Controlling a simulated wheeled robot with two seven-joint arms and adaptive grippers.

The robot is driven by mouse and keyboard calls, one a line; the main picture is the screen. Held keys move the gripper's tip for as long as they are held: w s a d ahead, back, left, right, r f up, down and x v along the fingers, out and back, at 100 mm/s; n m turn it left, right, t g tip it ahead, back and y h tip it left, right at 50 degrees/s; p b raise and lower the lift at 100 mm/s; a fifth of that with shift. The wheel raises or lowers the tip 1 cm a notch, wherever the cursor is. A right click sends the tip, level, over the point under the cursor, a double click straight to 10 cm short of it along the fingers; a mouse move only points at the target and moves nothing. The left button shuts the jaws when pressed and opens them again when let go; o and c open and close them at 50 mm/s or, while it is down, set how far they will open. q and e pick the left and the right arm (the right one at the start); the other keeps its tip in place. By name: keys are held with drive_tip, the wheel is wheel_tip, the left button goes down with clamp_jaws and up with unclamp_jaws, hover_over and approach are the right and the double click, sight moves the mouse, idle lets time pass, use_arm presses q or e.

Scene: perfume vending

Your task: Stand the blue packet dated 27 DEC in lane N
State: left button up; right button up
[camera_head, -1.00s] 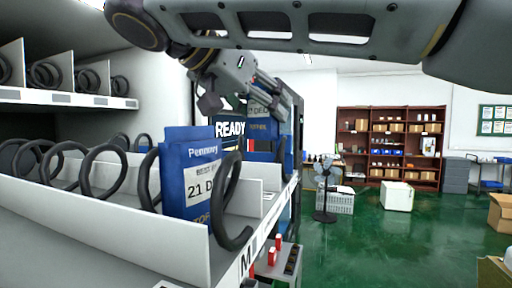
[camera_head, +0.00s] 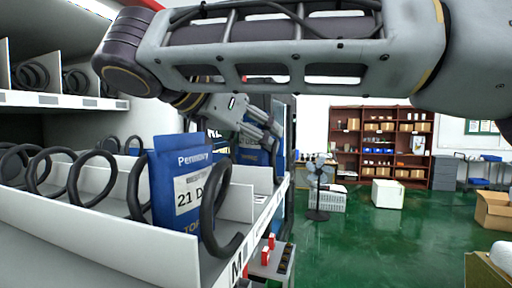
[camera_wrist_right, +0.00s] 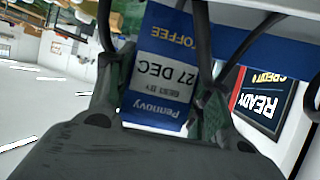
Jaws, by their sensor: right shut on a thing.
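The blue Pennovy coffee packet dated 27 DEC (camera_wrist_right: 160,72) appears upside down in the right wrist view, between the fingers of my right gripper (camera_wrist_right: 160,98). In the head view my right gripper (camera_head: 262,132) comes down from above, shut on that packet (camera_head: 250,156). The packet is upright at the lane beyond the one lettered M (camera_head: 237,268). Black coil shows on both sides of it in the wrist view (camera_wrist_right: 203,40). The packet's base is hidden in the head view. No letter N is legible. My left gripper is out of view.
Another blue packet, dated 21 D-something (camera_head: 180,190), stands in the coil of lane M, nearer me. White dividers (camera_head: 238,205) separate the lanes. An upper shelf (camera_head: 60,100) with coils is at left. A READY screen (camera_wrist_right: 265,100) shows in the wrist view.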

sight(248, 149)
drive_tip(key=shift+f, duration=1.25)
drive_tip(key=shift+f+b, duration=0.4)
drive_tip(key=shift+f, duration=0.15)
drive_tip(key=o, duration=0.9)
drive_tip(key=shift+s, duration=0.1)
drive_tip(key=shift+o, duration=1.2)
drive_tip(key=shift+w+d+f, duration=0.1)
drive_tip(key=shift+w+f, duration=0.05)
drive_tip(key=shift+w, duration=0.05)
drive_tip(key=shift+s, duration=0.1)
